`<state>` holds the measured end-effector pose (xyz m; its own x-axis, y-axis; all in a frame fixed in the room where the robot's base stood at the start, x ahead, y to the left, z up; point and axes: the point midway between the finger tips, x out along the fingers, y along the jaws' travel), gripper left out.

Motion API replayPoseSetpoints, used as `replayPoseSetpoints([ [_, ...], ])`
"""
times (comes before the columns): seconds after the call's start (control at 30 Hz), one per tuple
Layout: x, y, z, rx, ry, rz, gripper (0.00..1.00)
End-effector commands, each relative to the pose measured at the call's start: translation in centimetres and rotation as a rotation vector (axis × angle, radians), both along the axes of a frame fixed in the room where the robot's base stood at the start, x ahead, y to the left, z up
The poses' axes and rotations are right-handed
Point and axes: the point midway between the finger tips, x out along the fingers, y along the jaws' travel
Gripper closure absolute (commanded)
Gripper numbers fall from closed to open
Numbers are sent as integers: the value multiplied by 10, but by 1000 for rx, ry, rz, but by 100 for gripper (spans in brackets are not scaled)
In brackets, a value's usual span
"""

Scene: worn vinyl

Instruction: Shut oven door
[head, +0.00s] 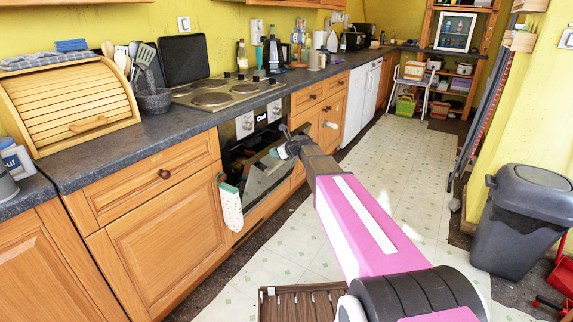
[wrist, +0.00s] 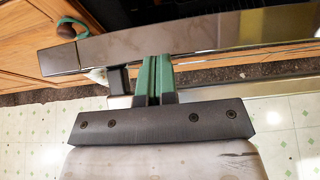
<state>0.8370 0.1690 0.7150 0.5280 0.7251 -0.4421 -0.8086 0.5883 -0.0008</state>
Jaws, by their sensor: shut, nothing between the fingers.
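The oven (head: 245,127) is built into the cabinets under the cooktop. Its door (head: 262,183) has dark, shiny glass and looks partly open, leaning outward below the control panel, with a dark gap above it. My gripper (head: 281,151) is at the upper right part of the door, in front of it. In the wrist view my gripper (wrist: 158,60) has its green fingers together and empty, close to a long shiny bar (wrist: 220,40) that crosses the picture. I cannot tell whether the fingertips touch it.
An oven mitt (head: 229,204) hangs at the left of the door. Wooden cabinets (head: 160,215) flank the oven. A grey bin (head: 523,225) stands at the right. A brown slatted mat (head: 300,303) lies in front. The pale floor (head: 400,170) beyond my arm is clear.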

Motion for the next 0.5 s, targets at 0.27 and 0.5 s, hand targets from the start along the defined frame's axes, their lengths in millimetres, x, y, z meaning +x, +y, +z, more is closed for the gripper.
replayPoseSetpoints([
  [0.27,35,45,19,-88,64,2,100],
  [0.5,52,70,27,-87,63,2,100],
])
